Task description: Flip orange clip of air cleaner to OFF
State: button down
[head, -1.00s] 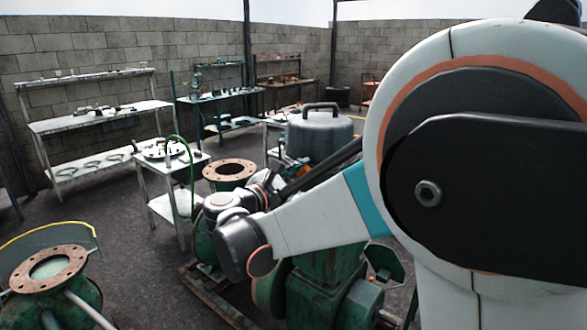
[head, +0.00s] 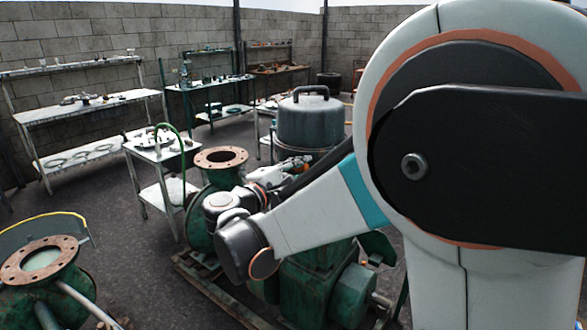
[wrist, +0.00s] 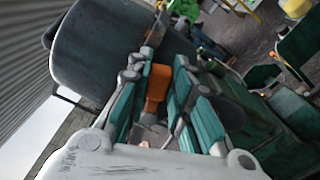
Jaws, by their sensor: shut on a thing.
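The air cleaner is a grey drum with a dark lid handle (head: 308,122), standing on the green machine in the head view. Its rounded grey body (wrist: 105,48) fills the upper left of the wrist view. The orange clip (wrist: 158,84) lies between the teal pads of my gripper (wrist: 157,74), close beside the drum. My gripper is shut on the clip; the clip's lower end is partly hidden by the fingers. In the head view my gripper (head: 285,170) is small at the drum's lower left, partly covered by my arm.
A green pump with a rusty flange (head: 221,157) stands left of my wrist. A small white table (head: 160,150) and a long workbench (head: 85,110) stand farther left. Another flanged pump (head: 42,261) is at lower left. Dark open floor lies between them.

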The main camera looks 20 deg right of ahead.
jog(key=shift+f, duration=0.1)
jog(key=c, duration=1.4)
grip_release()
jog(key=shift+c, duration=0.2)
jog(key=v, duration=0.7)
jog(key=shift+a, duration=0.2)
jog(key=shift+s, duration=0.15)
